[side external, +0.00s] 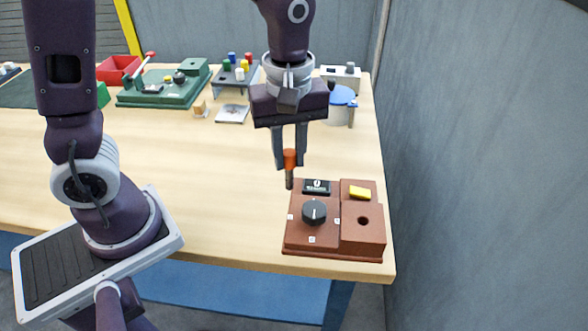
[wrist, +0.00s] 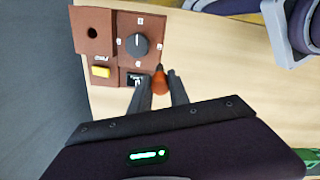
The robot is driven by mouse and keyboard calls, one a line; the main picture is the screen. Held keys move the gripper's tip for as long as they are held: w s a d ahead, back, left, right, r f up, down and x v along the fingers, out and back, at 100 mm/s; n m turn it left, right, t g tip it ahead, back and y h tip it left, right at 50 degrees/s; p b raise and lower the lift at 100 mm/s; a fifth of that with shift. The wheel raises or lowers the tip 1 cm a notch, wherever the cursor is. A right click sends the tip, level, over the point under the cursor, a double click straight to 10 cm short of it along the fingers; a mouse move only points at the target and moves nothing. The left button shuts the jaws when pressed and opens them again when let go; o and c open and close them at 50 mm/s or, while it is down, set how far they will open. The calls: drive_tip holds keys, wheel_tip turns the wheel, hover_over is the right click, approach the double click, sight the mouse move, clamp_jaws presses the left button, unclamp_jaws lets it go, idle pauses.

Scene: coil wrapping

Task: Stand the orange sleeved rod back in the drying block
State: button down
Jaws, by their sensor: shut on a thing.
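The orange sleeved rod (side external: 290,160) is held between the fingertips of my gripper (side external: 287,153). Its orange part is at the fingers and a darker brown end points down, close to upright. The brown block (side external: 363,240), which looks like the drying block, stands at the table's front right, with one open, empty hole on its right part. The rod is in the air, behind and left of the block in the side view, apart from the hole. In the wrist view the rod (wrist: 160,82) is between the fingers (wrist: 160,90), and the block (wrist: 90,17) is at upper left.
The block carries a black dial (side external: 314,212), a small display (side external: 317,187) and a yellow button (side external: 360,193). Behind stand a blue-lidded pot (side external: 341,97), a rack of coloured pegs (side external: 233,76) and a green device (side external: 165,87). The table left of the block is clear.

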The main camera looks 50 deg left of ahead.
drive_tip(key=w+a+f+m, duration=0.2)
drive_tip(key=w+m, duration=0.8)
drive_tip(key=m, duration=0.3)
drive_tip(key=s+d+r+n, duration=0.2)
drive_tip(key=s+n, duration=1.4)
drive_tip(key=n, duration=0.4)
drive_tip(key=shift+d, duration=0.15)
drive_tip(key=shift+w, duration=0.1)
drive_tip(key=w+d, duration=1.3)
wheel_tip(320, 180, down, 6)
drive_tip(key=shift+s+a+f, duration=0.1)
drive_tip(key=shift+s+f, duration=0.05)
drive_tip(key=shift+f, duration=0.2)
drive_tip(key=shift+f, duration=0.25)
